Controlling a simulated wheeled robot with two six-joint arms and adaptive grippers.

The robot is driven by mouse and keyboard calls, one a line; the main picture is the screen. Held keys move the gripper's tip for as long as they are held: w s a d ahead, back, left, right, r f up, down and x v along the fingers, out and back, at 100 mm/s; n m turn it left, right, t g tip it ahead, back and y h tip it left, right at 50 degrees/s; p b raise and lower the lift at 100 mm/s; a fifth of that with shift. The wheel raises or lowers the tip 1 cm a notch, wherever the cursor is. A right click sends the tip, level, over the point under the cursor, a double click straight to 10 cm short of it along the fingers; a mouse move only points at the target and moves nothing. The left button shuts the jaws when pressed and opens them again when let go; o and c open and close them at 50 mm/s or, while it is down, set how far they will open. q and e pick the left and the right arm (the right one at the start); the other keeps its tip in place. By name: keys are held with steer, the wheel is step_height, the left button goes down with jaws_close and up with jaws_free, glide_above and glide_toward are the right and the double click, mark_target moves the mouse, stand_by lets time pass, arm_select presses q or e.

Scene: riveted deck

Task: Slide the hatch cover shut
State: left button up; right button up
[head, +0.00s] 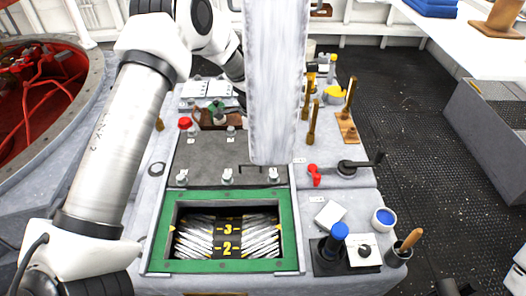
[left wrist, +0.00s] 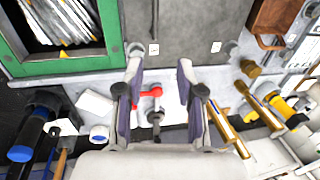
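The hatch opening has a green frame (head: 158,245) with yellow marks on it. It is uncovered, showing pale bundles and yellow numbers inside. The dark grey hatch cover (head: 205,155) lies behind the opening, on the far side of the frame. Its slim dark handle (left wrist: 154,20) shows in the left wrist view, beyond my fingertips. My left gripper (left wrist: 160,58) is open and empty, with its fingertips near the cover's edge. In the head view it is hidden behind a pale upright shape, which also hides part of the cover. My right gripper is not in view.
A red-handled crank (head: 345,167) stands right of the cover. A blue-topped cylinder (head: 334,241), a white block (head: 330,214) and a blue-filled cup (head: 384,218) stand right of the frame. Brass levers (head: 311,122) stand farther back. Three small fittings line the cover's near edge.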

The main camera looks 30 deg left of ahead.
arm_select(q)
step_height(320, 180, down, 3)
steer(key=w+b, duration=0.1)
steer(key=b, duration=0.4)
glide_above(255, 173)
step_height(255, 173, down, 11)
steer(key=shift+w+f, duration=0.1)
steer(key=shift+f, duration=0.05)
steer(key=shift+c, duration=0.7)
jaws_close()
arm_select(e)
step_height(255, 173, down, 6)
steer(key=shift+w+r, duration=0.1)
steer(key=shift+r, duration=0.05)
